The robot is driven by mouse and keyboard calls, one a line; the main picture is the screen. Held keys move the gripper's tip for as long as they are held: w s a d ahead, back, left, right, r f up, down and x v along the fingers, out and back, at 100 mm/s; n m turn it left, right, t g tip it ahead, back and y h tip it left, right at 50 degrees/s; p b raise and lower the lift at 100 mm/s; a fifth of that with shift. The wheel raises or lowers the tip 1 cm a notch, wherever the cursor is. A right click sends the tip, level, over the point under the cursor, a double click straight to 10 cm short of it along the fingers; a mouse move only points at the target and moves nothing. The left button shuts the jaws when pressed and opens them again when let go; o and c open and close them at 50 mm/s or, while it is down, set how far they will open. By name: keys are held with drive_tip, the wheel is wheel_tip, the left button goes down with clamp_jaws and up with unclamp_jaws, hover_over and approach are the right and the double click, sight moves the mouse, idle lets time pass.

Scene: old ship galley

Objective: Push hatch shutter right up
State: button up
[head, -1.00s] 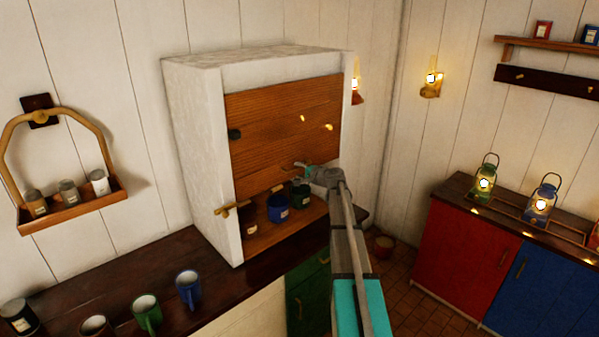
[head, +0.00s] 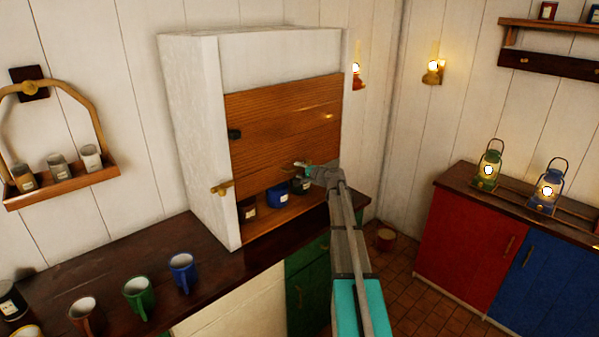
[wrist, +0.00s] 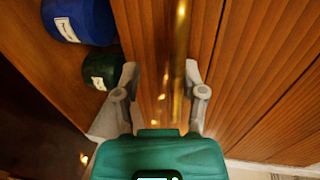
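The hatch shutter (head: 280,135) is a brown slatted wooden panel in the front of a white box cabinet. It is partly raised, with a low opening beneath it. My gripper (head: 304,168) is at the right part of the shutter's lower edge in the head view. In the wrist view my gripper (wrist: 162,75) is open, and a brass bar (wrist: 180,70) on the shutter runs between its spread fingers. I cannot tell whether a finger touches the bar.
The white cabinet (head: 196,130) stands on a dark counter (head: 110,260) with several mugs. A brass catch (head: 221,188) sticks out at its lower left edge. Lanterns (head: 489,165) stand on red and blue cupboards at the right. Tiled floor (head: 430,308) lies between.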

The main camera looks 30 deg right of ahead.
drive_tip(key=shift+f+b, duration=7)
drive_tip(key=shift+f, duration=0.35)
drive_tip(key=shift+s, duration=0.1)
drive_tip(key=p+v, duration=0.3)
drive_tip(key=v, duration=1.2)
drive_tip(key=shift+s+r, duration=0.2)
drive_tip(key=shift+s, duration=0.1)
drive_tip(key=shift+d, duration=0.1)
drive_tip(key=shift+w+a+r+p, duration=0.1)
drive_tip(key=shift+w+r+p, duration=0.15)
drive_tip(key=shift+w, duration=0.2)
drive_tip(key=shift+w+a+r+p, duration=0.1)
drive_tip(key=shift+w+r+p, duration=0.1)
drive_tip(key=shift+w, duration=0.25)
drive_tip(key=shift+w+f, duration=0.1)
drive_tip(key=shift+w, duration=0.05)
